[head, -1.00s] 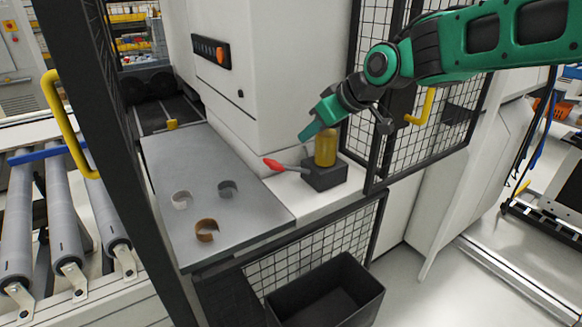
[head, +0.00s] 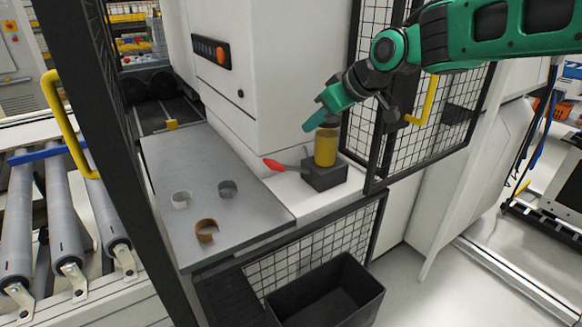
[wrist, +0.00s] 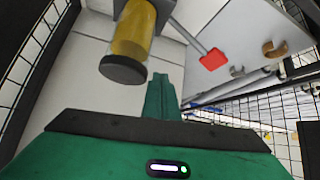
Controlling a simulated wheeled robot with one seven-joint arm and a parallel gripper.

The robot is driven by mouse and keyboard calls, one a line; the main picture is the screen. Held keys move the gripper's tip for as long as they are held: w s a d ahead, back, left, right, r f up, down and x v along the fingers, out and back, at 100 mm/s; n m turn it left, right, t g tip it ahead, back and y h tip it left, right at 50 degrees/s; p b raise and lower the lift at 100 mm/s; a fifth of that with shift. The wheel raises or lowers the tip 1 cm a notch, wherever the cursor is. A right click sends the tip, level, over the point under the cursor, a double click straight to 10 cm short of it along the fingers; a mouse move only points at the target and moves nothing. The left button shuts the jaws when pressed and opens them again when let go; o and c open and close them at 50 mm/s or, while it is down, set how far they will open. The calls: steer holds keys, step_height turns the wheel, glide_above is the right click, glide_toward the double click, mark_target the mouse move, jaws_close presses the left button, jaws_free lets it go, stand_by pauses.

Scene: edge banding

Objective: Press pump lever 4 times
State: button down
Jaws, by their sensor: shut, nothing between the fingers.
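The pump stands on the white ledge, with a dark block base (head: 326,177) and a yellow cylinder (head: 325,150). Its lever has a grey rod and a red tip (head: 273,165) that points left from the base. In the wrist view the yellow cylinder (wrist: 133,32) with its dark cap is at upper left, and the red tip (wrist: 213,59) is to the right. My green gripper (head: 309,125) is shut and empty. It is above and slightly left of the cylinder, apart from the lever in the head view.
A grey metal table (head: 215,205) left of the pump holds several curled band pieces, one brown (head: 206,231). A black mesh guard (head: 420,125) stands right of the pump. A black bin (head: 327,295) is below.

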mark_target(290, 168)
steer(key=shift+w+d+r, duration=0.2)
steer(key=shift+d+r, duration=0.1)
steer(key=shift+r, duration=0.25)
steer(key=s+a+f, duration=0.2)
steer(key=a+f, duration=0.1)
steer(key=f, duration=0.4)
steer(key=shift+s+a+f, duration=0.25)
steer(key=shift+f, duration=0.15)
stand_by(2.0)
steer(key=shift+s+a+f, duration=0.15)
steer(key=shift+a+f, duration=0.05)
steer(key=shift+f, duration=0.1)
